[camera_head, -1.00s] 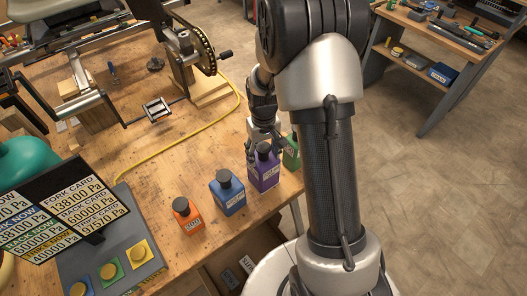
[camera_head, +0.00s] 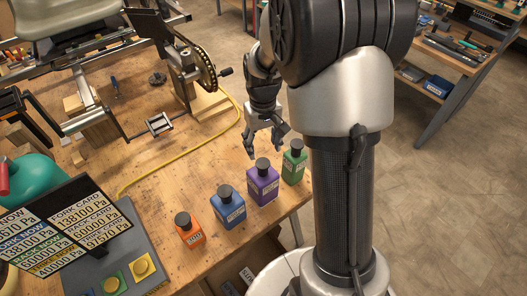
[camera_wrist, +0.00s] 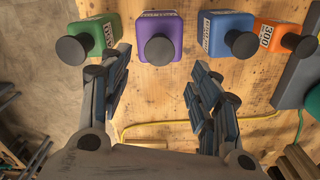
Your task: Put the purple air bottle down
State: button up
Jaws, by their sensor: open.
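The purple air bottle (camera_head: 263,184) stands upright on the wooden workbench near its front edge, between a blue bottle (camera_head: 227,208) and a green bottle (camera_head: 294,163). My gripper (camera_head: 265,150) is open and empty, above and behind the purple bottle in the head view. In the wrist view the purple bottle (camera_wrist: 161,36) lies ahead, beyond the gap between my spread fingers (camera_wrist: 160,92), and nothing is between them. Its black cap faces the camera.
An orange bottle (camera_head: 188,230) stands left of the blue one. A sign board (camera_head: 66,226) with pressure cards and a grey button box (camera_head: 118,262) are at the lower left. A yellow hose (camera_head: 215,133) crosses the bench. A trike frame (camera_head: 105,75) stands at the back.

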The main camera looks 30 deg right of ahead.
jog(key=s+a+r+t, duration=0.2)
jog(key=s+a+r, duration=0.1)
jog(key=s+r, duration=0.4)
jog(key=s+a+r+t, duration=0.1)
jog(key=s+a+r, duration=0.4)
jog(key=r, duration=0.4)
jog(key=s+a+r+t, duration=0.1)
jog(key=s, duration=0.9)
jog(key=shift+n+t, duration=0.3)
jog(key=shift+n, duration=0.1)
jog(key=shift+a+r, duration=0.1)
jog(key=shift+f+b, duration=0.65)
